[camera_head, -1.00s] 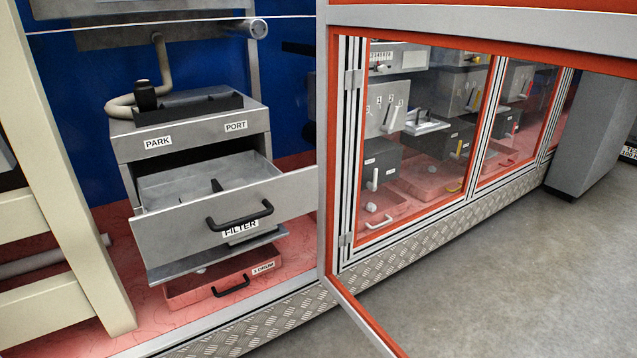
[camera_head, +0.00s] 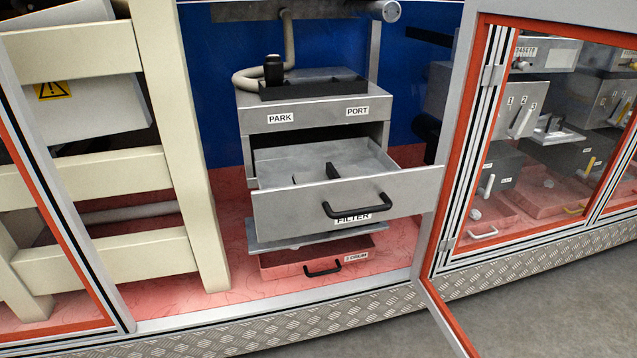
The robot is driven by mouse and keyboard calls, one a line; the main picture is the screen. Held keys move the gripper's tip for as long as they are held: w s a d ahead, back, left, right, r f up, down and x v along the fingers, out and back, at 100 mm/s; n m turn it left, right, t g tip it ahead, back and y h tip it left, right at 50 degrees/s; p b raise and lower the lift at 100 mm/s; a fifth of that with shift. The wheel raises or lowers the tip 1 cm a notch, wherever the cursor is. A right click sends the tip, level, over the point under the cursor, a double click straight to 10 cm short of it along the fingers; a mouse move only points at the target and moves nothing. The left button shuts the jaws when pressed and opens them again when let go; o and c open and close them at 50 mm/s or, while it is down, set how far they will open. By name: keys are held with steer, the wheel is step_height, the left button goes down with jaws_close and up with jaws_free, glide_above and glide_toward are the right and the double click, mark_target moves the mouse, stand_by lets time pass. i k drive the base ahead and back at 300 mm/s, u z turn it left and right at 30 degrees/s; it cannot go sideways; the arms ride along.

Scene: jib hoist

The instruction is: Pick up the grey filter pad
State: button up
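No grey filter pad can be told for certain in the head camera view. A grey metal drawer (camera_head: 285,205) with a black handle (camera_head: 357,206) stands pulled out of a grey cabinet (camera_head: 305,116). A small dark upright piece (camera_head: 332,171) shows inside it, and the drawer front hides part of the inside. A FILTER label (camera_head: 352,217) sits at the drawer's lower front, partly behind the handle. A thin grey plate (camera_head: 285,242) juts out just below the drawer. My gripper is not in view.
A red drawer (camera_head: 290,262) marked DRUM lies lowest. The cabinet top carries PARK (camera_head: 281,118) and PORT (camera_head: 357,110) labels and a hose (camera_head: 250,78). Cream beams (camera_head: 180,140) stand left. An open red-edged door (camera_head: 455,160) stands right. Grey floor (camera_head: 560,310) is clear at front right.

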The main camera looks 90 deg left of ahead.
mark_target(330, 173)
steer(key=u, duration=0.05)
steer(key=k, duration=0.9)
steer(key=u, duration=2.35)
steer(key=i, duration=0.5)
steer(key=z, duration=0.15)
steer(key=k, duration=0.4)
steer(key=z, duration=0.95)
steer(key=i, duration=0.7)
steer(key=u, duration=0.4)
